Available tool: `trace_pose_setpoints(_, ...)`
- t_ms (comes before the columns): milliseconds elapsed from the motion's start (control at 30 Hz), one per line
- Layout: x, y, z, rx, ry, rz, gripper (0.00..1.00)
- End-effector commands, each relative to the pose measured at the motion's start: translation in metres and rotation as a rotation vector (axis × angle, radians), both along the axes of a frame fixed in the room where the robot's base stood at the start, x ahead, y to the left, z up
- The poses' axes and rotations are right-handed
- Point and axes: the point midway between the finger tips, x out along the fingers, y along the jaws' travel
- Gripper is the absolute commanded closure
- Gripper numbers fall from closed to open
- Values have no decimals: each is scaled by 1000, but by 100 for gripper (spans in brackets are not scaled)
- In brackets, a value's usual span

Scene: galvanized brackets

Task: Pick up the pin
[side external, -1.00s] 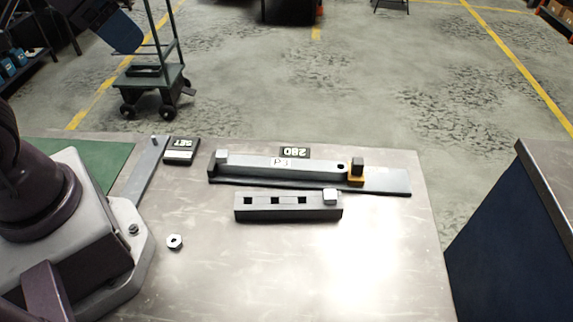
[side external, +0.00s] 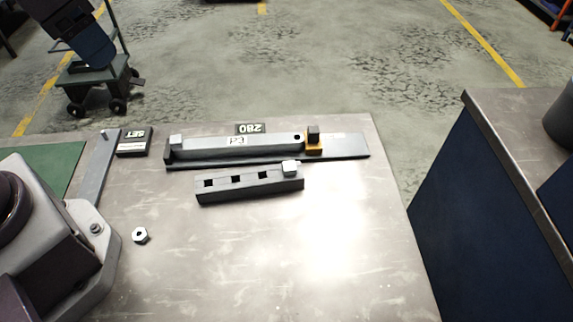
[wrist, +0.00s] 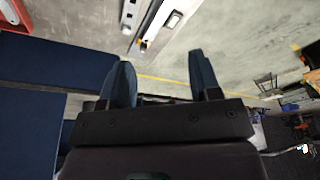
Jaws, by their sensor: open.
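Three square-headed pegs could be the pin, and I cannot tell which is meant. A pale one (side external: 290,167) stands at the right end of the dark block with square holes (side external: 250,187). Another pale one (side external: 176,140) is at the left end of the grey bar labelled P3 (side external: 215,146). A dark one (side external: 313,133) stands in an orange piece at the bar's right end. In the wrist view, my gripper (wrist: 162,78) is open and empty, its dark blue fingers wide apart. The bar and block show small beyond the fingers, well away from them.
A hex nut (side external: 140,235) lies on the metal table (side external: 300,260), left of the block. A SET box (side external: 134,142) and a 280 plate (side external: 249,128) are behind. A dark blue bench (side external: 470,200) stands to the right. The table's front middle is clear.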

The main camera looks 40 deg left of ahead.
Motion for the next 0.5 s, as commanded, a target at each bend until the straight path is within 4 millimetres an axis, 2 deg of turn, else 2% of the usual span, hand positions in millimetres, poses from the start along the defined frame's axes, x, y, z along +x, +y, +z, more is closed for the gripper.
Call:
trace_pose_setpoints(267, 65, -52, -42, -3, 193, 68, 43)
trace_pose_setpoints(500, 114, -106, -101, 9, 301, 279, 43)
